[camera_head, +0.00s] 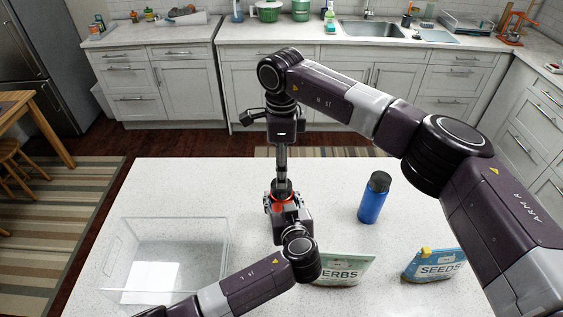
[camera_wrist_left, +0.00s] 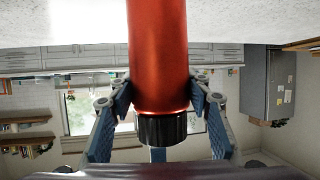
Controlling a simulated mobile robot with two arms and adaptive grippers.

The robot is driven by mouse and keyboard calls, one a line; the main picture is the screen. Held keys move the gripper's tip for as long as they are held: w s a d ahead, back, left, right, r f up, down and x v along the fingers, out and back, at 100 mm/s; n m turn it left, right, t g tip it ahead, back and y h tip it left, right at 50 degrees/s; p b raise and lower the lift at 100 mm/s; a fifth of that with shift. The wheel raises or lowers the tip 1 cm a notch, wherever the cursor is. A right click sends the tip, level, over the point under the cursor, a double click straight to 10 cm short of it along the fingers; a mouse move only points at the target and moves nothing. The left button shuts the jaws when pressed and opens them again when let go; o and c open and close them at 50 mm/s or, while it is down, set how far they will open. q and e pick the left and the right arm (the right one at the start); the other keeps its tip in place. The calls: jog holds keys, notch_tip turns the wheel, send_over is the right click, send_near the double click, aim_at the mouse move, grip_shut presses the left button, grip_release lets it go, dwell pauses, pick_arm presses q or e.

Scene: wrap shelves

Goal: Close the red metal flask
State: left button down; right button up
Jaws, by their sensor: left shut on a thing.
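The red metal flask (camera_wrist_left: 158,55) stands with a black ribbed part (camera_wrist_left: 162,128) at its top; the wrist view is upside down. My left gripper (camera_wrist_left: 162,98) is shut on the flask, its fingers on both sides below the black part. In the head view only a little red of the flask (camera_head: 280,197) shows behind my left gripper (camera_head: 281,208). My right gripper (camera_head: 282,172) points straight down over the flask, close above a dark piece (camera_head: 281,186) at its top. I cannot tell whether it touches or holds that piece, or whether the piece is a separate lid.
A blue bottle with a black cap (camera_head: 373,198) stands right of the flask. A herbs packet (camera_head: 343,268) and a seeds packet (camera_head: 434,264) stand at the front right. A clear box (camera_head: 222,245) stands on the left. The white table (camera_head: 190,180) is clear behind the box.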

notch_tip(320, 180, down, 7)
jog(key=shift+r, duration=0.2)
jog(key=shift+c, duration=0.3)
jog(key=c, duration=1.2)
jog(key=shift+o, duration=0.2)
jog(key=m, duration=0.5)
jog(key=o, duration=1.3)
jog(key=shift+r, duration=2.25)
jog(key=shift+r+n, duration=0.3)
jog(key=shift+r, duration=1.5)
jog(key=shift+c, duration=0.4)
